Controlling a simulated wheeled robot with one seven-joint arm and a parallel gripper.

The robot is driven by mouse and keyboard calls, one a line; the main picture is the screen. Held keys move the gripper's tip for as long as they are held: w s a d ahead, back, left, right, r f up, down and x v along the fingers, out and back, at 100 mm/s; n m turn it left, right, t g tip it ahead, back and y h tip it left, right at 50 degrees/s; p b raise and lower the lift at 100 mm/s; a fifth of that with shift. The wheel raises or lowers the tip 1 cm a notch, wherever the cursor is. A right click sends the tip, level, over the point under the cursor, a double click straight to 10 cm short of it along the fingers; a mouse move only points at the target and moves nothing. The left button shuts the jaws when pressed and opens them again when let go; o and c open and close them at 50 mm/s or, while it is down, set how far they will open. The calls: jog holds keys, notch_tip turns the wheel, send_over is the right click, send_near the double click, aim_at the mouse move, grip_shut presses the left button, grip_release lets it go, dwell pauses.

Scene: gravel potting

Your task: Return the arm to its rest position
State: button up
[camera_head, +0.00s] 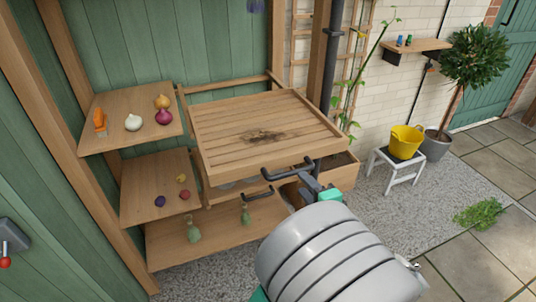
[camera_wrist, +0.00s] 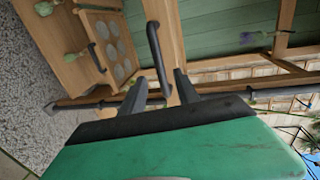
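My gripper (camera_head: 308,181) is in front of the wooden potting bench (camera_head: 240,120), below the front edge of its slatted top. In the wrist view, my gripper's two dark fingers (camera_wrist: 162,78) are spread apart. A black bar handle (camera_wrist: 153,45) shows in and beyond the gap between them; I cannot tell whether it touches a finger. No object is visibly held. My grey arm fills the lower middle of the head view and hides part of the ground and bench front.
A second black handle (camera_wrist: 97,57) is beside round pale cups (camera_wrist: 124,50). A yellow bucket (camera_head: 405,141) sits on a white stool (camera_head: 398,163).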

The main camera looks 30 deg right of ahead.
jog(key=w+a+f+n+g+y, duration=0.2)
jog(key=a+f+n+g+y, duration=0.1)
jog(key=a+n, duration=0.25)
jog(key=w+a+f+n+g+y, duration=0.25)
jog(key=a+f+n, duration=0.2)
jog(key=a, duration=0.25)
jog(key=s+a+r+n+g+h, duration=0.1)
jog(key=s+a+r+n+g, duration=0.1)
jog(key=a+n, duration=0.3)
jog(key=s+a+r+n+g+h, duration=0.1)
jog(key=s+a+r+n+g, duration=0.2)
jog(key=a+n+g, duration=0.1)
jog(key=shift+s+a+n, duration=0.15)
jog(key=shift+a+n, duration=0.65)
jog(key=shift+a, duration=0.35)
